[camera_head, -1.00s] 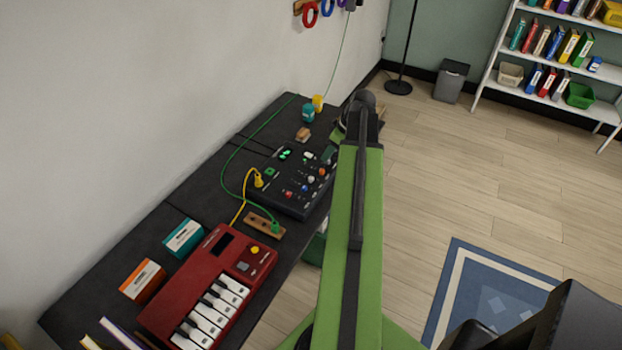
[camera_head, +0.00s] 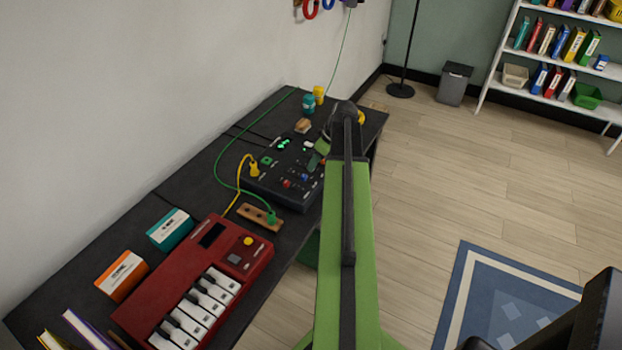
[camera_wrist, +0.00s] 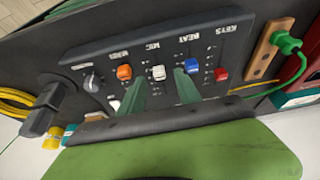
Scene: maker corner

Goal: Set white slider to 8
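The black mixer panel (camera_head: 268,186) lies on the dark bench in the head view and fills the middle of the wrist view (camera_wrist: 75,67). In the wrist view, the white slider cap (camera_wrist: 158,72) sits in the column under the upside-down MIC label, between an orange cap (camera_wrist: 124,72) and a blue cap (camera_wrist: 191,65). A red cap (camera_wrist: 222,74) is further right. My gripper (camera_wrist: 161,82) is open, its two green fingertips apart, one on each side of the white cap's column. Contact cannot be told. The head view mostly hides the gripper behind my arm.
A green cable plug (camera_wrist: 286,43) stands in a wooden block at right. In the head view, a red keyboard (camera_head: 190,270) lies in front of the mixer.

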